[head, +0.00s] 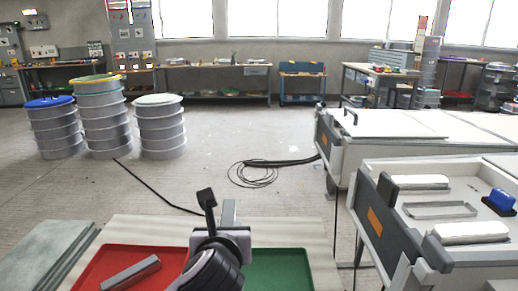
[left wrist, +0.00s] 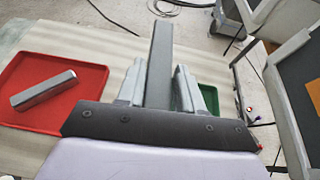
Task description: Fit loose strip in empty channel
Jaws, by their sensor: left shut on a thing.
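My left gripper (head: 220,218) is above the trays on the near table. In the left wrist view its two grey fingers (left wrist: 160,88) are closed around a long dark grey strip (left wrist: 160,55), which points away from the palm. The dark strip also shows in the head view (head: 207,205), partly hidden by the gripper. A mould (head: 404,228) on the right holds two white strips, one at the back (head: 420,181) and one in front (head: 470,232). Between them is a narrow rectangular outline, which looks like an empty channel (head: 440,210). My right gripper is not in view.
A red tray (head: 92,270) holds a grey metal bar (head: 130,272). A green tray (head: 278,270) lies right of the gripper. A blue object (head: 500,201) stands at the mould's right. A second white-topped unit (head: 390,125) is behind. The floor between has a coiled cable (head: 255,172).

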